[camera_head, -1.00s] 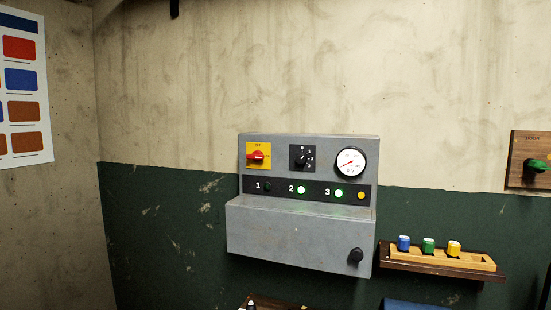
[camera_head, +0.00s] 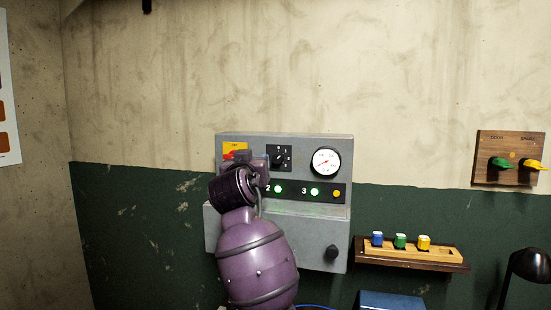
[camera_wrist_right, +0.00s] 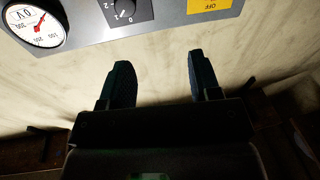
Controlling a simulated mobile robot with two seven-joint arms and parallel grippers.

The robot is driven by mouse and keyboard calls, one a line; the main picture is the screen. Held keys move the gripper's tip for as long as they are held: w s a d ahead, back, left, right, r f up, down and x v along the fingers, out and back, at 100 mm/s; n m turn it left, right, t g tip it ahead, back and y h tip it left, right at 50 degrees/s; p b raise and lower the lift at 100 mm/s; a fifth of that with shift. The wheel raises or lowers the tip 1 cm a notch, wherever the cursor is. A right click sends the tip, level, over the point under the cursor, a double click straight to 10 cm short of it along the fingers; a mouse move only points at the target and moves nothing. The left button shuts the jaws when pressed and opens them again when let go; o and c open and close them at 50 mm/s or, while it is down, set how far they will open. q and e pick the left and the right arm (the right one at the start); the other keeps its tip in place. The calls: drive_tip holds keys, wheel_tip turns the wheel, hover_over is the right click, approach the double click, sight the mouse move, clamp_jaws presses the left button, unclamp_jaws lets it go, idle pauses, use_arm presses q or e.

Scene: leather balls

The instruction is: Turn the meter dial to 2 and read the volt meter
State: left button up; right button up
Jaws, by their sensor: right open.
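The grey meter panel (camera_head: 300,225) is on the wall. The black dial (camera_head: 279,159), with small numbers around it, is on its upper part; it also shows upside down in the right wrist view (camera_wrist_right: 124,8). Its exact setting is too small to read. The round white volt meter (camera_head: 326,162) is right of the dial; its red needle points lower left. The meter also shows in the wrist view (camera_wrist_right: 35,24). My right gripper (camera_wrist_right: 162,75) is open and empty, apart from the dial. In the head view my purple arm covers the panel's left part. My left gripper is not in view.
A red switch on a yellow plate (camera_head: 235,148) is left of the dial, partly covered. Lamps 2 (camera_head: 278,189) and 3 (camera_head: 314,192) glow green. A black knob (camera_head: 331,253) is lower right. A shelf with coloured pegs (camera_head: 410,253) and a wooden switch board (camera_head: 508,158) stand right.

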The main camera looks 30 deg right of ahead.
sight(277, 158)
drive_tip(key=w+d+m+g+p, duration=0.1)
drive_tip(key=d, duration=0.2)
drive_tip(key=w+d+m+g+h+p, duration=0.1)
drive_tip(key=w+d, duration=0.1)
drive_tip(key=d, duration=0.2)
drive_tip(key=w+d+g, duration=0.1)
drive_tip(key=w+d, duration=0.1)
drive_tip(key=d, duration=0.1)
drive_tip(key=shift+w+d+f+m+p, duration=0.2)
drive_tip(key=shift+w+f+m+p, duration=0.05)
drive_tip(key=shift+f+m+p, duration=0.15)
drive_tip(key=c, duration=0.9)
